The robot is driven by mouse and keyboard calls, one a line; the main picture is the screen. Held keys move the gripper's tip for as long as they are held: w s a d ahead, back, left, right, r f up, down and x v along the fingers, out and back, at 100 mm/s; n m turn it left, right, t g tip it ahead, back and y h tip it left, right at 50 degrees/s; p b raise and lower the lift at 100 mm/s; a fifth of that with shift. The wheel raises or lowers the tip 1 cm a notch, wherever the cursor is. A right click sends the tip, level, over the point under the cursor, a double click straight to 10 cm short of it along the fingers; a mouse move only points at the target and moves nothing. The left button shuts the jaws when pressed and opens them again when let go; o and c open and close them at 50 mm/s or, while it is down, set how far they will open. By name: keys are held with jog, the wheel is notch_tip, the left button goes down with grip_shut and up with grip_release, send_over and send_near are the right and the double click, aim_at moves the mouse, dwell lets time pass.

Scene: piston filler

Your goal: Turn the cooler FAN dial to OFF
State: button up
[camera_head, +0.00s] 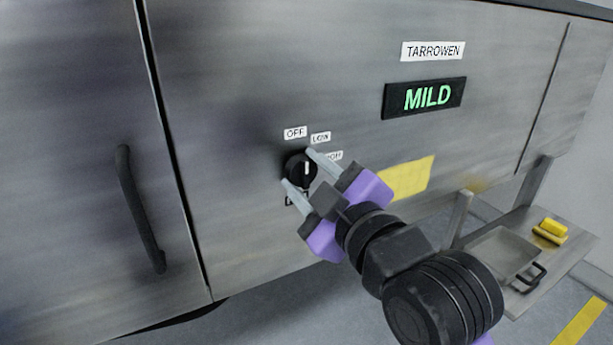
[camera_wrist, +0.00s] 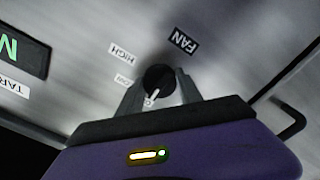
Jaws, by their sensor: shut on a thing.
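The black FAN dial (camera_head: 295,171) sits on the steel cooler front, below the OFF label (camera_head: 295,132) and LOW label (camera_head: 320,138). The HIGH label (camera_head: 334,155) is partly behind a finger. My gripper (camera_head: 299,168) is shut on the dial, one finger on each side. In the wrist view the dial (camera_wrist: 159,77) sits between the fingers (camera_wrist: 160,88). Its white pointer mark (camera_wrist: 153,96) points down toward a small, partly hidden label near the gripper. The FAN label (camera_wrist: 183,41) and HIGH label (camera_wrist: 122,55) are clear there.
A display reading MILD (camera_head: 427,96) and a TARROWEN plate (camera_head: 433,51) are up right. A yellow note (camera_head: 408,177) is right of my gripper. A black door handle (camera_head: 140,210) stands at left. A low shelf (camera_head: 505,250) holds a yellow object (camera_head: 551,230).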

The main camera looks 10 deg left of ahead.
jog(key=o, duration=1.4)
jog(key=shift+c, duration=0.2)
jog(key=b+v, duration=0.1)
jog(key=v, duration=0.6)
jog(key=shift+s+d, duration=0.25)
jog(key=shift+s, duration=0.1)
